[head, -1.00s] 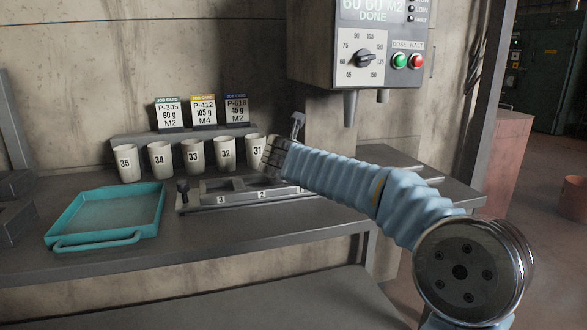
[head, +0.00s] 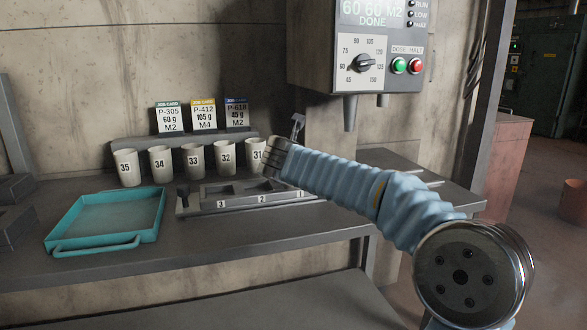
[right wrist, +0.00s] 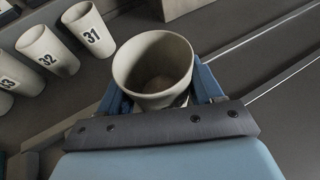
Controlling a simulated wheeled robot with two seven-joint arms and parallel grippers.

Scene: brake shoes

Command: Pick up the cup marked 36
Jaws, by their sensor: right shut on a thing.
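A pale, empty cup (right wrist: 152,72) stands between the blue fingers of my right gripper (right wrist: 160,90) in the right wrist view. In the head view my right gripper (head: 278,155) is at the right end of the cup row, beside the cup marked 31 (head: 257,151); the held cup is hidden there behind my arm. Cup 31 also shows in the right wrist view (right wrist: 90,30), apart from the held cup. No cup with a readable 36 shows. My left gripper is out of view.
Cups marked 32 (head: 226,155), 33 (head: 194,160), 34 (head: 161,163) and 35 (head: 127,167) continue the row leftward. A numbered grey fixture (head: 245,207) lies in front. A teal tray (head: 75,245) is at left. A dispenser box (head: 325,60) hangs above the bench's right side.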

